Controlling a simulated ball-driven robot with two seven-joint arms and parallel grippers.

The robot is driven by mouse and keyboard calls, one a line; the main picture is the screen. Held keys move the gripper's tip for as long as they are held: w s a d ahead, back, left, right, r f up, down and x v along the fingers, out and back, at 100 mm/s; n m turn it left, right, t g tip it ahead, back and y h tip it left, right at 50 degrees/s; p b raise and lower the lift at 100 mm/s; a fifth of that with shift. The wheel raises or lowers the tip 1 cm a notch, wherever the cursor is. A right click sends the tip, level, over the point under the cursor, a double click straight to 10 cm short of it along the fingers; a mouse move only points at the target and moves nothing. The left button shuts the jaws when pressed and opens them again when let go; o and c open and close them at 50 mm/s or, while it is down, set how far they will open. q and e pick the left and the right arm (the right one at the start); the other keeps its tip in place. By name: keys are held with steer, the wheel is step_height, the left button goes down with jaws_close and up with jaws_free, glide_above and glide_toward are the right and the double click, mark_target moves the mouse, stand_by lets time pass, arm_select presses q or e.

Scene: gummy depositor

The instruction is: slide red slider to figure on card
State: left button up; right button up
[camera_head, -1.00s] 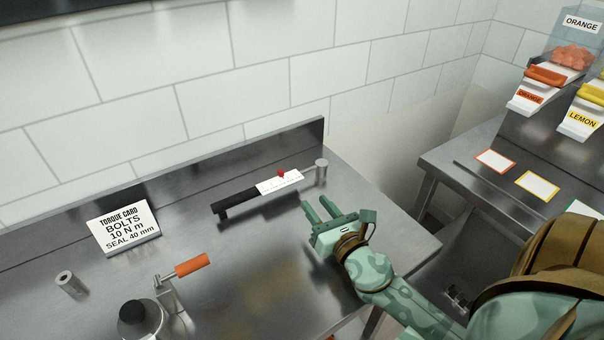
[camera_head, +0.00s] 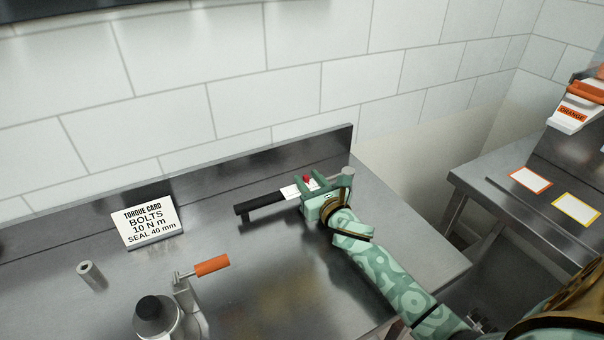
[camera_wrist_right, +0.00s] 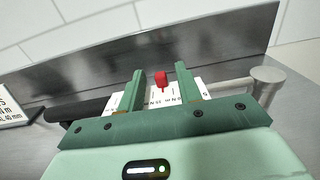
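The red slider (camera_head: 307,179) sits on the white scale of the torque wrench (camera_head: 259,205), which has a black handle at the left and a metal shaft at the right. In the right wrist view the red slider (camera_wrist_right: 161,79) stands between my right gripper's two green fingers (camera_wrist_right: 160,90), with gaps on both sides. My right gripper (camera_head: 311,187) is open at the scale. The scale's printed numbers are partly hidden by the fingers. The torque card (camera_head: 148,223) reads "BOLTS 10 N m" and "SEAL 40 mm". My left gripper is not in view.
A device with an orange handle (camera_head: 211,265) and a black knob (camera_head: 152,308) stands at the front. A small metal cylinder (camera_head: 91,274) is at the left. A raised back ledge (camera_head: 200,187) runs behind the wrench.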

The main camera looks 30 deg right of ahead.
mark_target(307, 179)
steer(key=w, duration=0.4)
steer(key=shift+d+b, duration=0.1)
steer(key=shift+b, duration=0.2)
jaws_close()
steer(key=shift+d, duration=0.65)
jaws_free()
steer(key=shift+s, duration=0.1)
